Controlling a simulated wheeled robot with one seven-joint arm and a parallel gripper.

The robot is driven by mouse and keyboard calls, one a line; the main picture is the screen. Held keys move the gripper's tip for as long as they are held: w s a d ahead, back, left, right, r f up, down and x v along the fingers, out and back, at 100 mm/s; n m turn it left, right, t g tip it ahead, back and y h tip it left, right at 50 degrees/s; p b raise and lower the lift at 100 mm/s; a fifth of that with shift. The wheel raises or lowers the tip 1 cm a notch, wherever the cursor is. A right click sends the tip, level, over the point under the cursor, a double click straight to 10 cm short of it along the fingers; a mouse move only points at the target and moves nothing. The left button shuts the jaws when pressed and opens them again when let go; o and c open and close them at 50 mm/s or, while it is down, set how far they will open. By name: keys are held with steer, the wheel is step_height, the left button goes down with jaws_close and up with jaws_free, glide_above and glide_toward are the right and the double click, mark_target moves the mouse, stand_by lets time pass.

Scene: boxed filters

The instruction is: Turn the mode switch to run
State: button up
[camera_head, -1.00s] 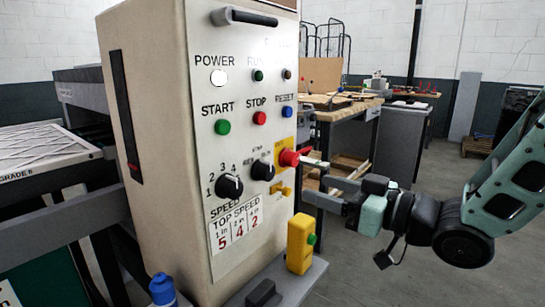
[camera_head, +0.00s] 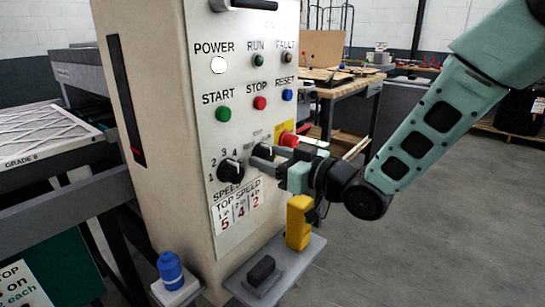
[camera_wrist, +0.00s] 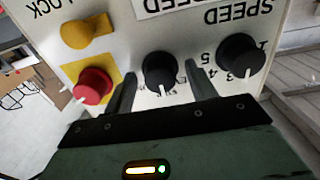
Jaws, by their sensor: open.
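The mode switch (camera_wrist: 158,68) is a round black knob with a white pointer on the cream control panel (camera_head: 205,130). In the wrist view, which shows the panel upside down, its pointer faces the bottom edge, toward small labels I cannot read. My gripper (camera_wrist: 160,84) is open, with one finger on each side of the knob; I cannot tell whether they touch it. In the head view my gripper (camera_head: 262,157) reaches the panel from the right and mostly hides the switch and its labels.
The speed knob (camera_head: 230,170) sits just left of the switch. The red stop knob (camera_head: 288,139) on its yellow plate is close on the right. A yellow lock (camera_wrist: 86,31) shows near it. Open floor lies right.

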steer(key=c, duration=1)
steer(key=shift+m, duration=0.3)
steer(key=m+p, duration=0.1)
steer(key=m, duration=0.3)
steer(key=shift+r+p, duration=0.1)
steer(key=shift+p, duration=0.3)
steer(key=shift+m+p, duration=0.9)
steer(key=shift+m, duration=1.3)
